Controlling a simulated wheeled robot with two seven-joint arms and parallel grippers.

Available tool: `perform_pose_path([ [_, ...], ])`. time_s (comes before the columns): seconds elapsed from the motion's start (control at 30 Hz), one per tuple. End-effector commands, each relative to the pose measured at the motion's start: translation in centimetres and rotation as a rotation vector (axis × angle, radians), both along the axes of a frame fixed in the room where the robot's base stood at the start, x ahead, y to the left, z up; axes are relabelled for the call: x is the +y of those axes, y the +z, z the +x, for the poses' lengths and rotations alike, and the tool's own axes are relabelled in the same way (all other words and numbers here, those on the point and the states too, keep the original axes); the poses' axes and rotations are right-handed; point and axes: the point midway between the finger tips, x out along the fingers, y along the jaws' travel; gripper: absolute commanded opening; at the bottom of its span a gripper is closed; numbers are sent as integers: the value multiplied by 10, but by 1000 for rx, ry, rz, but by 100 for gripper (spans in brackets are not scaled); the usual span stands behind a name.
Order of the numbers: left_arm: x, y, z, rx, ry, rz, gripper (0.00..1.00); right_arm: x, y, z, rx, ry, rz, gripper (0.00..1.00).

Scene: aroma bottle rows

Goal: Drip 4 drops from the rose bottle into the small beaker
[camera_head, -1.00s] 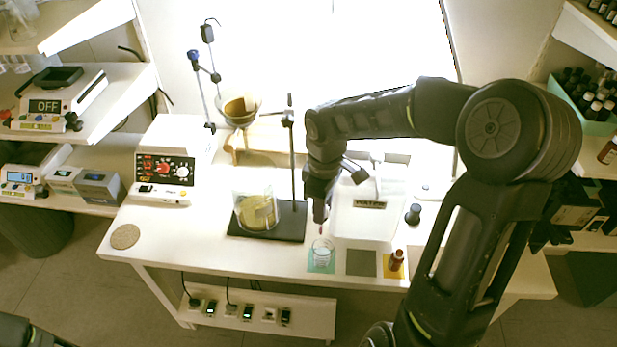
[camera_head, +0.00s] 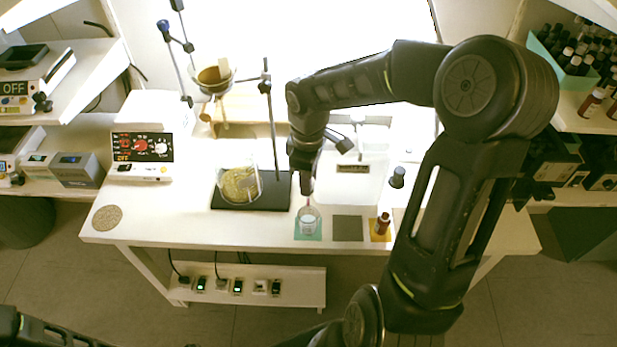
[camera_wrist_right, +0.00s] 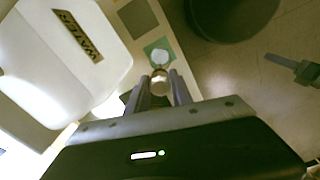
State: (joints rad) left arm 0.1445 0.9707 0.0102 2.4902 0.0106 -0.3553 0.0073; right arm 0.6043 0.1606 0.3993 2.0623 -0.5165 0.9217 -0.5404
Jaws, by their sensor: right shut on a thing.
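The small beaker (camera_head: 308,222) stands upright on a green mat at the table's front edge; it holds pale content. It also shows in the right wrist view (camera_wrist_right: 158,58). My right gripper (camera_head: 306,182) points down above it, shut on a slim dropper with a reddish part (camera_head: 309,198), whose tip is at or just over the beaker's mouth. In the wrist view the dropper's round top (camera_wrist_right: 160,82) sits between the fingers. A small brown bottle (camera_head: 383,223), likely the rose bottle, stands on a yellow mat; its label is unreadable. Part of my left arm shows at bottom left; its jaws are unclear.
An empty grey mat (camera_head: 348,228) lies between beaker and bottle. A large beaker (camera_head: 239,184) stands on a dark stand base to the left. The table's left front is mostly clear.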

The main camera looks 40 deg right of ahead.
Motion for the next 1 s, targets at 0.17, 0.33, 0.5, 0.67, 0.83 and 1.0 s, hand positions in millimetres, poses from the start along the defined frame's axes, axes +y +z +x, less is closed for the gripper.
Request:
perform_pose_path([
  [0.17, 0, -8, 1, -4, -1, -2, 54, 0, -11, 0, 0, 0, 0, 17],
  [0.33, -1, -10, 2, -5, -1, -3, 54, 0, -14, 0, -1, 0, -1, 17],
  [0.5, -1, -9, 2, -5, -1, -3, 54, 0, -14, 0, -1, 0, -1, 17],
  [0.67, -1, -9, 2, -5, -1, -3, 54, 0, -14, 0, 0, 0, 0, 17],
  [0.83, -1, -9, 2, -5, -1, -3, 54, 0, -14, 0, 0, 0, 0, 22],
  [1.0, -1, -9, 2, -4, -2, -3, 54, 0, -14, 0, 0, 0, 0, 8],
])
